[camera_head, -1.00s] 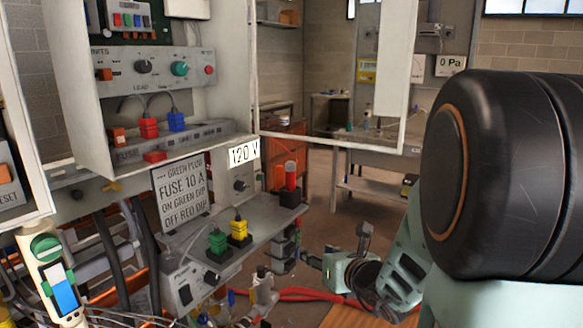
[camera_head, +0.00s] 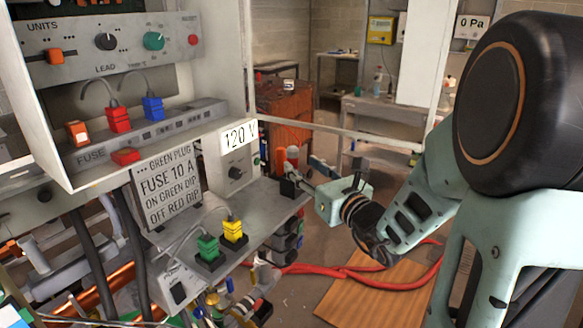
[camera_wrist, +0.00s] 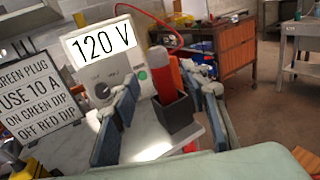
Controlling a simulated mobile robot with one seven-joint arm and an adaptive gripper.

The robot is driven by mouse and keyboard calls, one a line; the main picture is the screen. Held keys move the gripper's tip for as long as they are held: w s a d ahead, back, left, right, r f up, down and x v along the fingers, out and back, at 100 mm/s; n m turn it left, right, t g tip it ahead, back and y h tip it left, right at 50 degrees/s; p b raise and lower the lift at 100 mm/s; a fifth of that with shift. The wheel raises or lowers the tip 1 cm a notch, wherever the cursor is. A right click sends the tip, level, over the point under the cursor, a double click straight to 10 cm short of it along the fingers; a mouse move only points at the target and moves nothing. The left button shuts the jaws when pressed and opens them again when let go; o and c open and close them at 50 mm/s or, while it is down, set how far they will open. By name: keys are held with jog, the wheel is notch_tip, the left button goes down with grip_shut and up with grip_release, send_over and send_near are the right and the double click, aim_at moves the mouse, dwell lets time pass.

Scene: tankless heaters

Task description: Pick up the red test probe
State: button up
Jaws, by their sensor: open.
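The red test probe (camera_head: 291,156) stands upright in a small dark holder (camera_head: 287,188) at the right end of the grey shelf. In the wrist view the probe (camera_wrist: 176,74) and its holder (camera_wrist: 171,113) show between the two fingers, ahead of the palm. My gripper (camera_head: 304,177) is open and empty, close to the probe from the right; its fingers (camera_wrist: 163,82) look spread to either side of it. I cannot tell whether a finger touches the probe. The probe's lower part is hidden in the holder.
A meter box marked 120 V (camera_head: 236,160) stands just left of the holder. Green (camera_head: 208,248) and yellow (camera_head: 234,231) plugs sit on the shelf's front. A sign (camera_head: 166,191) and an open cabinet with red and blue plugs stand farther left.

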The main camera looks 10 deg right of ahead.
aim_at(295, 158)
jog(key=x, duration=0.6)
jog(key=shift+r, duration=0.2)
grip_shut()
